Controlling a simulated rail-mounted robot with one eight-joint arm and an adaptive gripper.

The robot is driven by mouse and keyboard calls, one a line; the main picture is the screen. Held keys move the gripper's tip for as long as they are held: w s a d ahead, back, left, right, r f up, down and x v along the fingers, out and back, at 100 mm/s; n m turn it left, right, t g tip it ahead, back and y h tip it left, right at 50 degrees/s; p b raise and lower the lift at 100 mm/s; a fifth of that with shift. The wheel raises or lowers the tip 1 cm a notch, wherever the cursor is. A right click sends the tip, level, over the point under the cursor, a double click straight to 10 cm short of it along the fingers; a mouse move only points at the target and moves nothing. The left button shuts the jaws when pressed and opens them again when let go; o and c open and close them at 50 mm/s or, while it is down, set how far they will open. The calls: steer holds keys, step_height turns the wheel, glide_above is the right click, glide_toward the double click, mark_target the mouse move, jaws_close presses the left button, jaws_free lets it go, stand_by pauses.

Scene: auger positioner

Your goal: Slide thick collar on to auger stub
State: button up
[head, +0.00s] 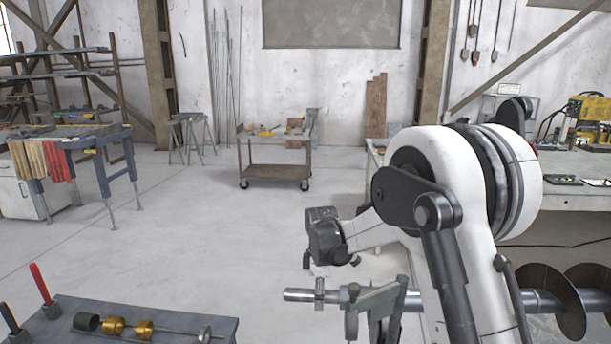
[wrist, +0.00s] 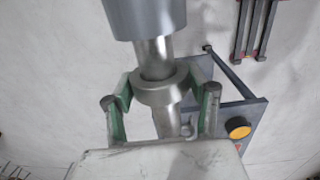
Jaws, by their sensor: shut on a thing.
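The thick collar (wrist: 160,88) is a short, heavy steel ring. In the wrist view it sits between the two green-padded fingers of my gripper (wrist: 160,92), which is shut on it. The bright steel auger stub (wrist: 153,58) comes down from a wider grey cylinder (wrist: 145,16) and passes through the ring; a length of shaft shows below it. The collar looks to be around the stub, apart from the wider cylinder. In the head view the stub (head: 298,295) points left, with a ring on it near its end. My fingers are hard to make out there.
The auger's flighting (head: 556,300) lies at the right, and a grey-green bracket (head: 378,308) stands by the shaft. A dark tray (head: 190,312) at front left holds a rod with brass and black rings. A cart (head: 275,170) stands behind; the floor between is clear.

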mark_target(335, 291)
steer(key=shift+s+d+b, duration=0.2)
steer(key=shift+d+b, duration=0.2)
steer(key=shift+d, duration=1.75)
steer(key=o, duration=1.3)
